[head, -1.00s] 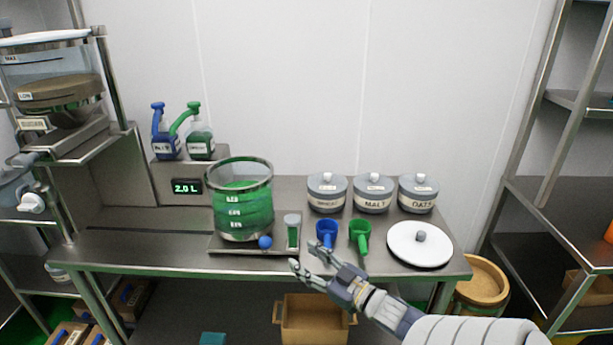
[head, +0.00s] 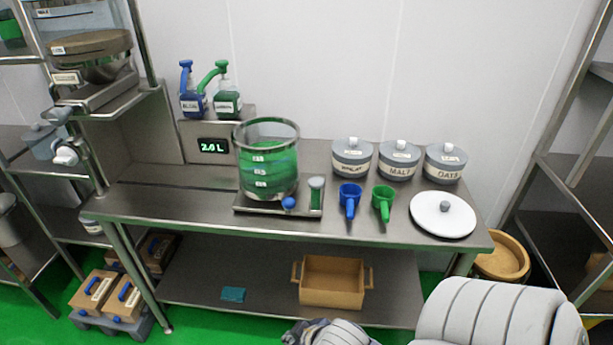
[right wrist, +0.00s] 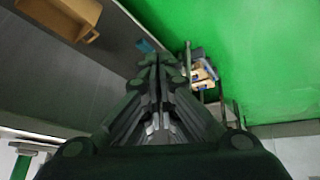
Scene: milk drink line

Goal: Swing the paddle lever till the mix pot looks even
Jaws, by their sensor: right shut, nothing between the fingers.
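The mix pot (head: 267,165) is a clear glass vessel of green liquid on the steel bench in the head view. The green shows lighter and darker areas, and I cannot tell whether it is even. A blue ball knob (head: 288,203), apparently the paddle lever's end, sits at the front of the pot's base tray (head: 262,210). A small green-filled tube (head: 316,196) stands to its right. My right gripper (right wrist: 155,68) is shut and empty in the right wrist view, low in front of the bench and away from the pot. My left gripper is out of view.
Blue (head: 349,197) and green (head: 382,198) scoops, lidded grey canisters (head: 398,160) and a white lid (head: 443,214) occupy the bench right of the pot. Pump bottles (head: 228,103) stand behind. A brown crate (head: 332,283) sits on the lower shelf. The bench's left front is clear.

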